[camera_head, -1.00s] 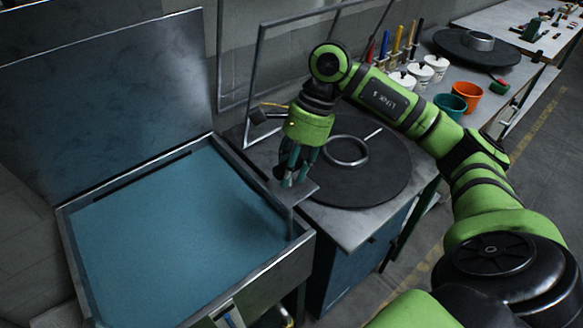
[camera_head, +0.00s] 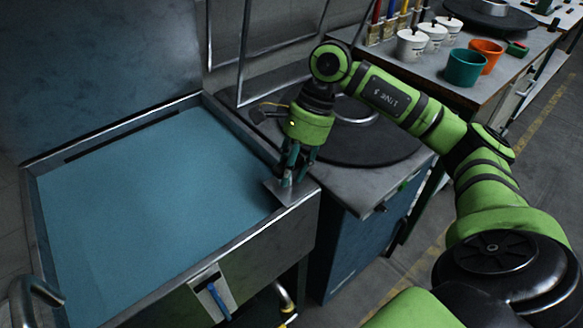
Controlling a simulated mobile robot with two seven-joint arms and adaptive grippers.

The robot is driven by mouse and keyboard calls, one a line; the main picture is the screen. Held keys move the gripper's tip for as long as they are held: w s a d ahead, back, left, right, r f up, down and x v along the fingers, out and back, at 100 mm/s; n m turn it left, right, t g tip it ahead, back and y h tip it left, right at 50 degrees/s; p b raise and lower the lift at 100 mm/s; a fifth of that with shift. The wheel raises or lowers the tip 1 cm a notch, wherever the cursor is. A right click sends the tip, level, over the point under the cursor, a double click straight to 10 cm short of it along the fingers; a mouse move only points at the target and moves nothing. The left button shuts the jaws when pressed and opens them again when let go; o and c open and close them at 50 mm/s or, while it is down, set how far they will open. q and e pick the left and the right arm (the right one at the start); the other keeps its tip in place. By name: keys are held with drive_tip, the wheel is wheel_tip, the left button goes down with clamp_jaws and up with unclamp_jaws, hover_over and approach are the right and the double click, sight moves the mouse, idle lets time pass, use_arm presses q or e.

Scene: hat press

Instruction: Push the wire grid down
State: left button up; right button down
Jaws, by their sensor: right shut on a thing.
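A thin metal frame (camera_head: 241,60) stands upright at the top, behind the round dark press plate (camera_head: 372,148); I cannot tell whether it is the wire grid, and no mesh shows in it. A metal ring (camera_head: 350,117) on the plate is partly hidden by my right arm. My right gripper (camera_head: 291,178) points down at the near right corner of the blue-bottomed basin. It is shut on a small flat grey metal piece (camera_head: 285,194), which appears over the basin's rim. I cannot tell whether the piece touches the rim. My left gripper is out of view.
The wide shallow basin (camera_head: 150,190) fills the left, with a raised metal lid (camera_head: 100,60) behind. White pots (camera_head: 411,45), a teal cup (camera_head: 464,67) and an orange cup (camera_head: 487,52) stand on the right bench. A curved metal pipe (camera_head: 42,292) shows at lower left. Floor is free at right.

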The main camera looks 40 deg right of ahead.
drive_tip(key=shift+s+f, duration=0.15)
drive_tip(key=shift+f, duration=0.2)
drive_tip(key=c, duration=0.8)
unclamp_jaws()
drive_tip(key=shift+c, duration=0.2)
drive_tip(key=shift+r, duration=0.1)
drive_tip(key=shift+w+d+r, duration=0.1)
drive_tip(key=shift+w+r, duration=0.1)
drive_tip(key=shift+r, duration=0.1)
drive_tip(key=v, duration=1.1)
drive_tip(key=shift+r, duration=0.2)
